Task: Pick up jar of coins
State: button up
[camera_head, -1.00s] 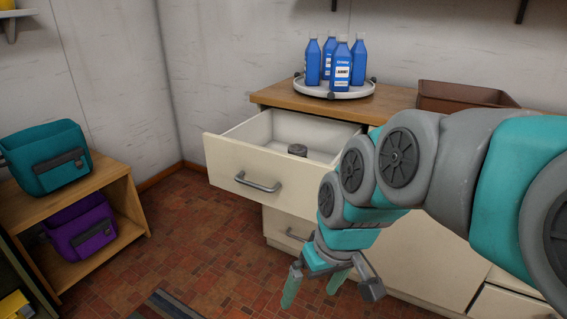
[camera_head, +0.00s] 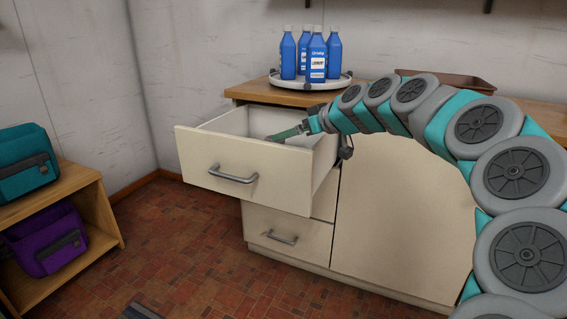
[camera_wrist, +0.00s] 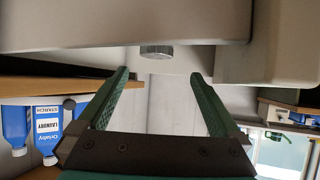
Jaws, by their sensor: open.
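The open drawer (camera_head: 228,172) of the cream cabinet is pulled out. The jar shows only as a grey, ridged metal lid (camera_wrist: 156,50) in the wrist view, beyond the fingertips and roughly centred between them. Its body and any coins are hidden. My gripper (camera_head: 275,137) reaches over the drawer's right side, with its fingertips inside near the jar's spot. In the wrist view my gripper (camera_wrist: 158,76) has its two green fingers wide apart, with nothing between them. The head view does not clearly separate jar from fingertip.
Blue bottles (camera_head: 317,57) stand on a round white tray (camera_head: 310,85) on the wooden counter above the drawer. A brown bin (camera_head: 447,80) sits behind my arm. A shelf with a teal bin (camera_head: 25,165) and a purple bin (camera_head: 45,240) is at left. Floor between is clear.

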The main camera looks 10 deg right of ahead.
jog(key=shift+d+f+p+x, duration=0.1)
jog(key=shift+d+p+x, duration=0.1)
jog(key=shift+x, duration=1.85)
jog(key=shift+d+f+p+x, duration=0.1)
jog(key=shift+d+f+x, duration=0.05)
jog(key=shift+x, duration=1.9)
grip_shut()
